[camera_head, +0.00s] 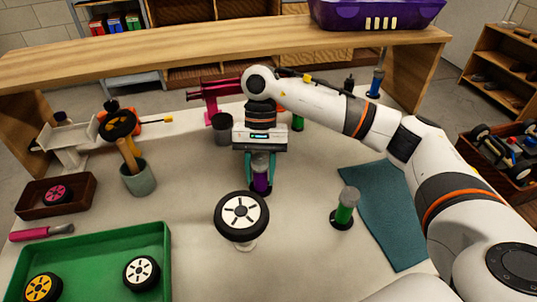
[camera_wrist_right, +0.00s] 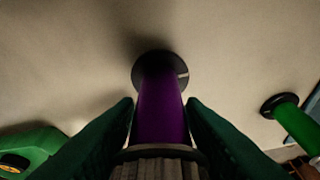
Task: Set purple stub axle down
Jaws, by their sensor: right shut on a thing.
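The purple stub axle (camera_head: 260,181) is upright between the fingers of my right gripper (camera_head: 261,174), behind the white-hubbed wheel. My right gripper is shut on its purple shaft. In the right wrist view the purple stub axle (camera_wrist_right: 161,105) runs from the ribbed grey top, between the two green fingers (camera_wrist_right: 160,118), to a dark round base. The base is over the pale tabletop with a dark shadow beside it; I cannot tell if it touches. My left gripper is not in view.
A green stub axle (camera_head: 345,208) stands to the right, near a teal mat (camera_head: 385,215). A white-hubbed wheel (camera_head: 241,215) sits on a stand just in front. A green tray (camera_head: 150,235) with wheels, a grey cup (camera_head: 138,180) and a brown box (camera_head: 80,197) are left.

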